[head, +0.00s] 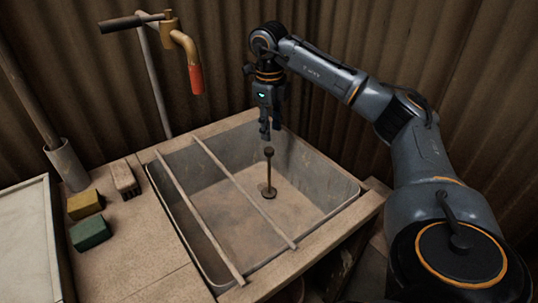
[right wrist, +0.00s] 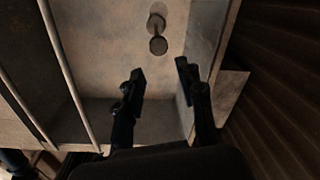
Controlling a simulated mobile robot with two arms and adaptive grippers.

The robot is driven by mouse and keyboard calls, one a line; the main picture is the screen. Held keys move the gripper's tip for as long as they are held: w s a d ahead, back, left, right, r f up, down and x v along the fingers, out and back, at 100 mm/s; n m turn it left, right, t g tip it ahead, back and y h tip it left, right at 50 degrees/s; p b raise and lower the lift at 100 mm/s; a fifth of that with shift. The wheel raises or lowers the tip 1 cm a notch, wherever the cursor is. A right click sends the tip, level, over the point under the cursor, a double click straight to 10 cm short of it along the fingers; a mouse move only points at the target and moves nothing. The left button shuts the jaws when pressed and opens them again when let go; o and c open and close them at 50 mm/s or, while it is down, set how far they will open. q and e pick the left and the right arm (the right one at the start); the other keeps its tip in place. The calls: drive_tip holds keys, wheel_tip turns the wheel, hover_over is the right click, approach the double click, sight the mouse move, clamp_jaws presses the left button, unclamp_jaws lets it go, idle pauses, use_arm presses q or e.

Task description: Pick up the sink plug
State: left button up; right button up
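The sink plug (head: 268,172) stands upright on the floor of the metal sink (head: 318,205), with a thin stem and a dark knob on top. In the right wrist view the plug (right wrist: 157,40) shows ahead of the fingers, apart from them. My right gripper (head: 270,133) points down above the far part of the sink. Its two fingers (right wrist: 162,72) are spread with nothing between them. My left gripper does not show in either view.
Two metal bars (head: 240,191) cross the sink to the left of the plug. A yellow sponge (head: 85,204), a green sponge (head: 90,232) and a brush (head: 124,180) lie on the left counter. A tap with a red end (head: 196,79) stands behind. A corrugated wall (head: 350,40) is close behind the sink.

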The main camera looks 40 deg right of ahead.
sight(272, 150)
wheel_tip(272, 150, down, 8)
drive_tip(key=shift+d+r+b, duration=0.1)
drive_tip(key=shift+d+b, duration=0.05)
drive_tip(key=shift+b, duration=0.5)
drive_tip(key=shift+w+f+b, duration=0.2)
drive_tip(key=shift+f, duration=0.7)
drive_tip(key=shift+w+f+b, duration=0.15)
drive_tip(key=shift+f+b, duration=0.05)
drive_tip(key=shift+f, duration=0.7)
drive_tip(key=shift+w+f+b, duration=0.2)
drive_tip(key=shift+f, duration=0.7)
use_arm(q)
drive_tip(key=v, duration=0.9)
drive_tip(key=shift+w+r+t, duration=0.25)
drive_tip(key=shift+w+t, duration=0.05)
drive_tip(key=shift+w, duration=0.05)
use_arm(e)
clamp_jaws()
